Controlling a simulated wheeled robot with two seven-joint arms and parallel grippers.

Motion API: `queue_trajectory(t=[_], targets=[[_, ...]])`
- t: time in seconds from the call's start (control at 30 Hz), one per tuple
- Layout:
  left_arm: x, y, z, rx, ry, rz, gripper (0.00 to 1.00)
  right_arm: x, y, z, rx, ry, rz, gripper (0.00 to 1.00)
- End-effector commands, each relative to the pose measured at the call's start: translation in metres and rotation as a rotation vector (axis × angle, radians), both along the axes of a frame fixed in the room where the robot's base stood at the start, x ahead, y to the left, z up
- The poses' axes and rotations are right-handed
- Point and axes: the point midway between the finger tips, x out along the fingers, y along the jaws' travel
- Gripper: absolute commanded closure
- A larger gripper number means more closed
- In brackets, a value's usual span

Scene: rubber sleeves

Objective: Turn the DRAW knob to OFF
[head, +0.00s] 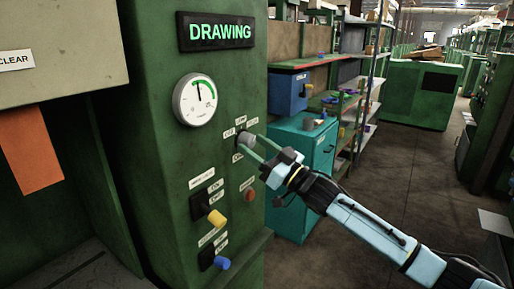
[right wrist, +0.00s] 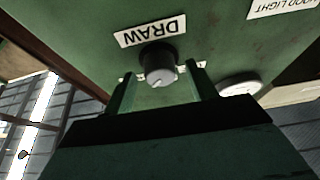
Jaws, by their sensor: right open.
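The DRAW knob (head: 245,139) is a dark grey round knob on the green machine's front panel, below the lit DRAWING sign (head: 216,32). My right gripper (head: 250,143) reaches it from the right, its two green fingers apart. In the right wrist view the knob (right wrist: 157,64) stands between the fingertips, under an upside-down DRAW label (right wrist: 152,30). Gaps show beside it, so the fingers do not look closed on it. A light mark shows on its face; which position it points to I cannot tell. Small labels around it are partly hidden. My left gripper is out of view.
A white gauge (head: 195,99) sits up and left of the knob. Below are a red button (head: 249,195), a yellow-handled switch (head: 214,216) and a blue-handled switch (head: 219,262). A teal cabinet (head: 301,170) stands behind my right arm.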

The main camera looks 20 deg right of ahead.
Motion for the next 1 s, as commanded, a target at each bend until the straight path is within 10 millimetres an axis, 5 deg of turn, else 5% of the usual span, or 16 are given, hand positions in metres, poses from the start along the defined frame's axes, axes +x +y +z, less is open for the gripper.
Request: queue_trajectory(t=[0.07,0.4,1.0], targets=[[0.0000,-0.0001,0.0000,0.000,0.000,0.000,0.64,-0.0001,0.0000,0.0000,0.000,0.000,0.000,0.44],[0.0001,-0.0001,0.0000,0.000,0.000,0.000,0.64,-0.0004,-0.0002,0.0000,0.001,-0.001,0.000,0.87],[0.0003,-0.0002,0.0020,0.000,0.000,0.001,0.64,0.0016,-0.0030,0.0011,-0.196,-0.139,-0.001,0.88]])
